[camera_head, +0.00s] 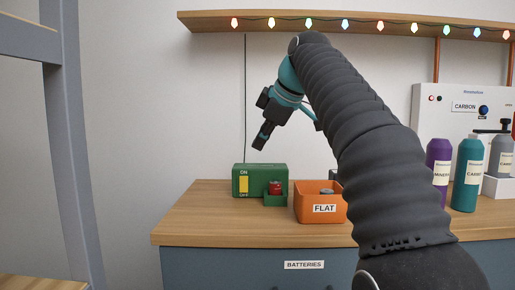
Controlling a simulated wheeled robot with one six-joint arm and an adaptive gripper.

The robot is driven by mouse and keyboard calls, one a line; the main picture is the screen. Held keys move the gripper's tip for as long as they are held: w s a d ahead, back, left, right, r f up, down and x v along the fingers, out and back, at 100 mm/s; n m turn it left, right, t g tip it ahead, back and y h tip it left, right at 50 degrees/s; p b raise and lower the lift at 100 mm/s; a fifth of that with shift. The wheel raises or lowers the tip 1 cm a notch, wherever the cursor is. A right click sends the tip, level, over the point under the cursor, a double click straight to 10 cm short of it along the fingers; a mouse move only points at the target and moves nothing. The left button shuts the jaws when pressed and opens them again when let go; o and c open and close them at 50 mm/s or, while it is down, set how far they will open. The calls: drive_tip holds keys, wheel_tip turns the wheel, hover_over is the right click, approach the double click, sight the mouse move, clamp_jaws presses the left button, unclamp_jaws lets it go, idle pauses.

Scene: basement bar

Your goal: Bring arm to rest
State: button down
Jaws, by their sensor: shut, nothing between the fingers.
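My gripper (262,136) is at the end of my dark, ribbed arm, which rises from the lower right and bends over at the top. The gripper points down and slightly left. It is shut and empty, in the air above the green box on the counter, apart from everything. Its fingers are small and dark in this view.
A wooden counter (190,210) bears a green box (250,173) with a red object (275,188) at its front, and an orange bin (321,211) labelled FLAT. Purple (438,165) and teal (467,175) bottles stand right. A shelf (220,22) with lights hangs above.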

drive_tip(key=shift+d, duration=0.1)
idle(0.3)
drive_tip(key=s+d+f+m+h, duration=0.1)
drive_tip(key=s+d+f+m, duration=0.3)
drive_tip(key=s+f, duration=0.6)
drive_tip(key=s+d+f+m+h, duration=0.2)
drive_tip(key=s+d+f+m, duration=0.3)
drive_tip(key=s+f, duration=0.6)
drive_tip(key=s+d+f+m+h, duration=0.1)
drive_tip(key=s+d+f+m, duration=0.3)
drive_tip(key=f, duration=1.1)
drive_tip(key=s+m, duration=0.3)
drive_tip(key=s, duration=0.3)
drive_tip(key=shift+s+d+g+h, duration=0.2)
drive_tip(key=shift+s+g+h, duration=0.05)
drive_tip(key=shift+g+h, duration=0.05)
